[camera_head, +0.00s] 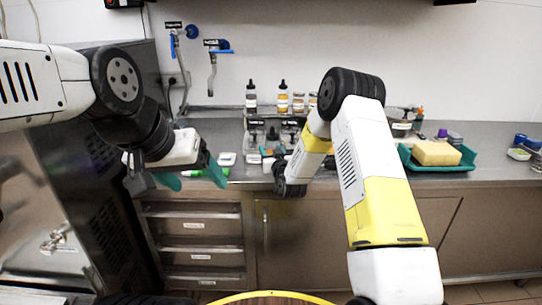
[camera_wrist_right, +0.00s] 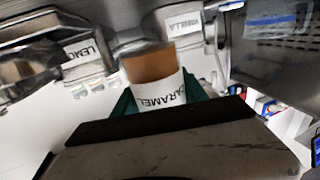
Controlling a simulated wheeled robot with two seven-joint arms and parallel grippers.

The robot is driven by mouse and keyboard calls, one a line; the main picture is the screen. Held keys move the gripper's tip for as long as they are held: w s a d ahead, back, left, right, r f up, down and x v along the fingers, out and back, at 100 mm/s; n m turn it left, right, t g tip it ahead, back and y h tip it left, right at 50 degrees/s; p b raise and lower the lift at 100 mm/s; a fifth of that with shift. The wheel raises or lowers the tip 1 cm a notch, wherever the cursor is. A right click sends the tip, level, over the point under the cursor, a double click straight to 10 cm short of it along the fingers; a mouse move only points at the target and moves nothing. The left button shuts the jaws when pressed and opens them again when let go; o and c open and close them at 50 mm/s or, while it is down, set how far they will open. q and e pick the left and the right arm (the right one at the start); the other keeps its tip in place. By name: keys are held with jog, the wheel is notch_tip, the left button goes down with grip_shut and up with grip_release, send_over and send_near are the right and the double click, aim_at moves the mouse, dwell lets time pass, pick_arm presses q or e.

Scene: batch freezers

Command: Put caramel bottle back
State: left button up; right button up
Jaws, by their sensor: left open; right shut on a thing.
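The caramel bottle (camera_wrist_right: 153,88) has a brown body and a white label reading CARAMEL in the right wrist view. It sits between the teal fingers of my right gripper (camera_wrist_right: 160,98), which is shut on it. In the head view my right gripper (camera_head: 276,158) is at the counter's back-middle, in front of the bottle rack (camera_head: 258,124); my arm partly hides it, and the bottle is hard to make out there. My left gripper (camera_head: 193,176) is open and empty, above the counter's front edge at left.
Labelled holders reading LEMO (camera_wrist_right: 82,50) and VANILLA (camera_wrist_right: 184,22) are close to the bottle. A dark bottle (camera_head: 251,98), an amber bottle (camera_head: 283,99) and small jars (camera_head: 298,102) stand on the upper shelf. A teal tray (camera_head: 440,167) with a yellow sponge (camera_head: 436,153) lies at right.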

jog(key=shift+w, duration=0.6)
jog(key=shift+f, duration=1.75)
jog(key=shift+f, duration=0.2)
jog(key=o, duration=1.4)
